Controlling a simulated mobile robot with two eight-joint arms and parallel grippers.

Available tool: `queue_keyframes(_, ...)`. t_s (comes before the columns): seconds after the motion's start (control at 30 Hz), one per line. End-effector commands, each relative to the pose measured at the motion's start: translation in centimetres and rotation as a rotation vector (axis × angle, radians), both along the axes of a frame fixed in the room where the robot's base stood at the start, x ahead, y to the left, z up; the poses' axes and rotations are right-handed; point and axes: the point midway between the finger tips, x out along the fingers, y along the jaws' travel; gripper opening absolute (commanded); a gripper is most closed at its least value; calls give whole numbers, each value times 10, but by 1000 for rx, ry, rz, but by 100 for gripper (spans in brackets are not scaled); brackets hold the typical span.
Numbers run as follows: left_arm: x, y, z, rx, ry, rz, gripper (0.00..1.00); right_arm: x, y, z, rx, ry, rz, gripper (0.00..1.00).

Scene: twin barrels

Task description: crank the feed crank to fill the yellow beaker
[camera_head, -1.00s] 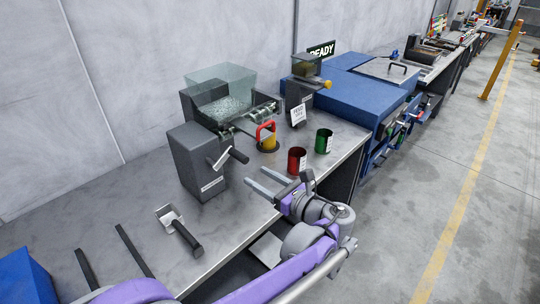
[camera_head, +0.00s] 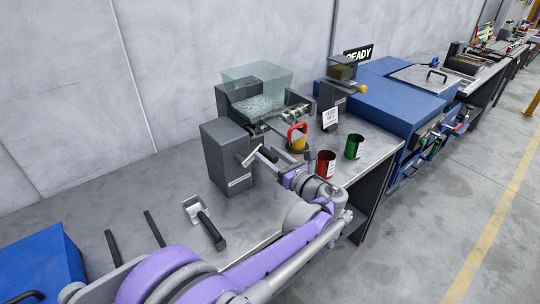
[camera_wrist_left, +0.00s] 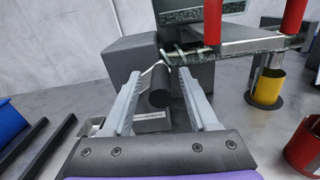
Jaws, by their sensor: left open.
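The feed crank's black handle (camera_wrist_left: 159,92) sticks out from the dark grey feeder box (camera_head: 227,160) at the bench's left middle. My left gripper (camera_head: 267,161) is open, with its fingers reaching toward the box at the crank. In the left wrist view the handle shows between the two open fingers, with no visible grip on it. The yellow beaker (camera_wrist_left: 268,86) stands on a dark round pad under the chute's end. In the head view the beaker (camera_head: 298,144) shows below a red handle (camera_head: 293,132). My right gripper is not in view.
A red beaker (camera_head: 325,165) and a green beaker (camera_head: 354,146) stand right of the gripper. A scoop with a black handle (camera_head: 211,231) and two dark bars lie at left. A blue bin (camera_head: 40,268) is at far left. A clear hopper (camera_head: 257,82) stands behind the feeder box.

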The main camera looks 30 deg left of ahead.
Motion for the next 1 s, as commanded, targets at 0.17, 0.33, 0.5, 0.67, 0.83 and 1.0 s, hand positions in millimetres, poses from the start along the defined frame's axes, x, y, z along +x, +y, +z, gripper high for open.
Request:
queue_keyframes(0.17,0,0,0,0,0,0,60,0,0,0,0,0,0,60)
queue_keyframes(0.33,0,0,0,0,0,0,36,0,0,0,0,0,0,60)
queue_keyframes(0.5,0,0,0,0,0,0,6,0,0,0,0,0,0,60)
queue_keyframes(0.67,0,0,0,0,0,1,0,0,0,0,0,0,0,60)
queue_keyframes(0.83,0,0,0,0,0,1,0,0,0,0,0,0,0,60)
queue_keyframes(1.0,0,0,0,-1,0,1,0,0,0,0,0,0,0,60)
